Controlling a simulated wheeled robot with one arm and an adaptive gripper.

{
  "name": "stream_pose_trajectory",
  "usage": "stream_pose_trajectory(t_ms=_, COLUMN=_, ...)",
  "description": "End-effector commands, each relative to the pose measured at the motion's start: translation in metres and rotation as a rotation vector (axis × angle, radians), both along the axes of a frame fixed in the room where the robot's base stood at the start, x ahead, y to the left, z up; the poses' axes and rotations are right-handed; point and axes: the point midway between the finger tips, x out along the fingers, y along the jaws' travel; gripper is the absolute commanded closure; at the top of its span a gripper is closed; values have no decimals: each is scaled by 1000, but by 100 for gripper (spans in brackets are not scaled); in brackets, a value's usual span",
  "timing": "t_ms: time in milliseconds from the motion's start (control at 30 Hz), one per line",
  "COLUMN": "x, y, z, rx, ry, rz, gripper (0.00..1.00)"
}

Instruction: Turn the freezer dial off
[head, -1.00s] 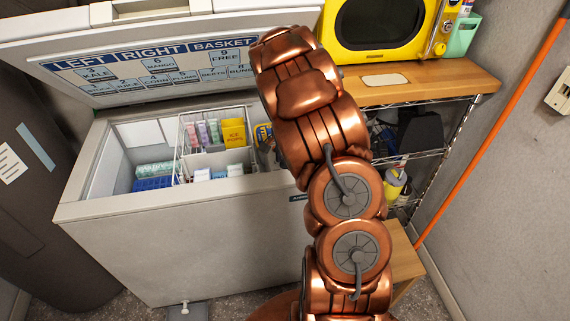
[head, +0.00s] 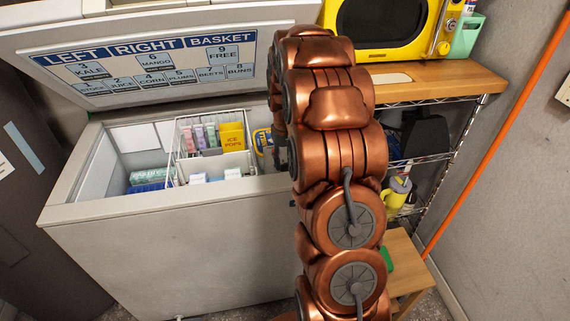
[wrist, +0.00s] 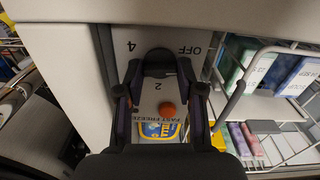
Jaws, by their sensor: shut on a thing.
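The open chest freezer (head: 170,240) stands at the left in the head view, its lid raised. My copper arm crosses the picture there and hides my gripper and the freezer dial. In the wrist view, my gripper (wrist: 160,70) has its fingers on both sides of the dark dial (wrist: 158,57) and is shut on it. The printed panel (wrist: 145,95) around the dial shows OFF at the upper right, 4 at the upper left, 2 below and FAST FREEZE lower down. An orange round spot (wrist: 168,109) lies below the dial. The dial's pointer is not clear.
A wire basket (head: 178,155) holds goods inside the freezer; its wires also show close to the right of my gripper in the wrist view. A freezer wall (wrist: 83,75) stands close to the left. A wooden-topped shelf (head: 440,82) with a yellow microwave (head: 385,25) stands right.

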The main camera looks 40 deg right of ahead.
Motion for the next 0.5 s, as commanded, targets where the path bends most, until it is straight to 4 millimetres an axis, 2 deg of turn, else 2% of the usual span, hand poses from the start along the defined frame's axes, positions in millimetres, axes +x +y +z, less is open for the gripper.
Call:
stream_pose_trajectory(t_ms=200, x=2, y=1, z=-1, rx=-1, ry=-4, rz=184, gripper=98)
stream_pose_trajectory(t_ms=500, x=2, y=0, z=0, rx=-2, ry=-4, rz=358, gripper=98)
